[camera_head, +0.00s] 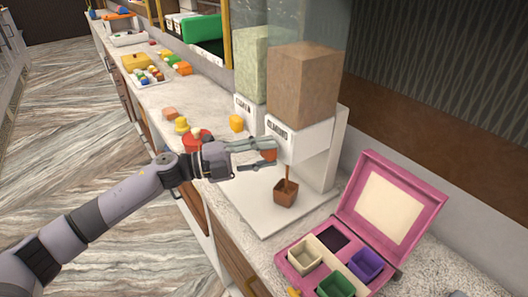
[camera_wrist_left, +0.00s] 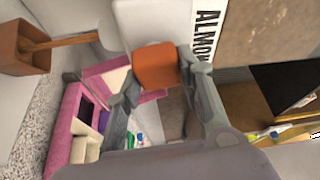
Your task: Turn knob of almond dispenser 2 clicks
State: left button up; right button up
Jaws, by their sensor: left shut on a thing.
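The almond dispenser (camera_head: 303,85) has a brown block-shaped hopper above a white front lettered ALMOND; the label (camera_wrist_left: 206,32) also shows in the left wrist view. Its orange-brown knob (camera_head: 269,154) sits between the fingers of my left gripper (camera_head: 273,155), which is shut on it. The knob also shows in the left wrist view (camera_wrist_left: 156,66), at the fingertips. A brown stream (camera_head: 288,173) runs from the dispenser down into a small brown cup (camera_head: 285,197) on the white base. My right gripper is not in view.
An open pink box (camera_head: 400,262) with cream, purple and green cups stands close at the right front. A second dispenser with a pale green hopper (camera_head: 251,65) stands behind. A red container (camera_head: 196,139) and small yellow pieces lie on the counter left of the dispensers.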

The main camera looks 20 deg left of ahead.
pick_arm(q)
jog(key=shift+f+m+y, duration=0.1)
jog(key=shift+m+y, duration=0.2)
jog(key=shift+m, duration=0.2)
jog(key=o, duration=1.2)
jog(key=shift+c, duration=0.2)
jog(key=shift+s+a, duration=0.1)
jog(key=shift+a, duration=0.1)
jog(key=v, duration=1.1)
jog(key=shift+a, duration=0.35)
